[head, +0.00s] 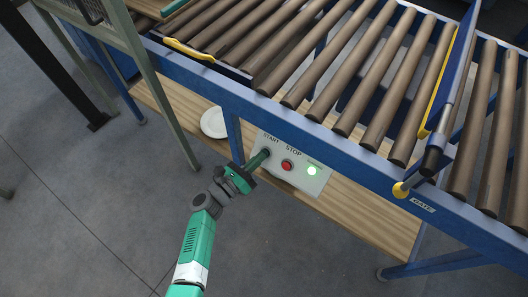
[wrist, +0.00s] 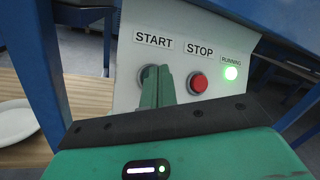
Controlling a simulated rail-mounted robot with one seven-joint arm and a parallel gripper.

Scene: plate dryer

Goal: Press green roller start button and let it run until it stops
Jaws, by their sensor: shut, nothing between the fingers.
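A white control panel (head: 297,180) hangs below the blue conveyor frame, with labels START, STOP and RUNNING. My gripper (head: 264,154) is shut and empty, its fingertips at the START button. In the wrist view my gripper (wrist: 165,75) covers most of the START button (wrist: 146,76); only its grey ring edge shows, so I cannot tell whether it is pressed in. The red STOP button (wrist: 198,82) is just right of the fingers and apart from them. The RUNNING lamp (wrist: 231,72) glows green. The brown rollers (head: 350,70) lie above; their motion cannot be told.
A white plate (head: 214,123) lies on the wooden shelf (head: 372,220) under the conveyor. A blue gate (head: 452,75) with yellow edging stands across the rollers at right. A blue post is left of the panel. The floor in front is clear.

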